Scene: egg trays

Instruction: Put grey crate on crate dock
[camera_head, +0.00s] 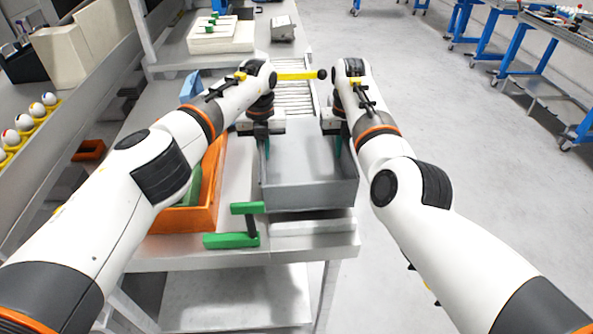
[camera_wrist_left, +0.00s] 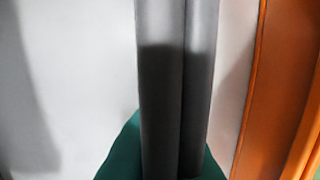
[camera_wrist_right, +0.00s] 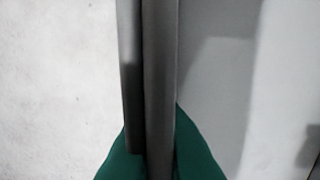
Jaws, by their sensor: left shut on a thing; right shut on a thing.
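The grey crate (camera_head: 308,196) is an open, empty-looking box at the near end of the bench, in the middle of the head view. My left gripper (camera_head: 266,146) is shut on its left wall, and my right gripper (camera_head: 338,146) is shut on its right wall. In the left wrist view the crate wall (camera_wrist_left: 176,80) runs between the green fingertips (camera_wrist_left: 165,155). In the right wrist view the other wall (camera_wrist_right: 158,70) runs between the green fingertips (camera_wrist_right: 155,155). I cannot tell which part is the crate dock; green brackets (camera_head: 232,240) stand at the bench's near edge.
An orange crate (camera_head: 183,219) stands close to the left of the grey crate. A roller conveyor (camera_head: 294,97) with a yellow bar (camera_head: 298,75) lies behind it. White balls in a yellow rack (camera_head: 22,133) are at far left.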

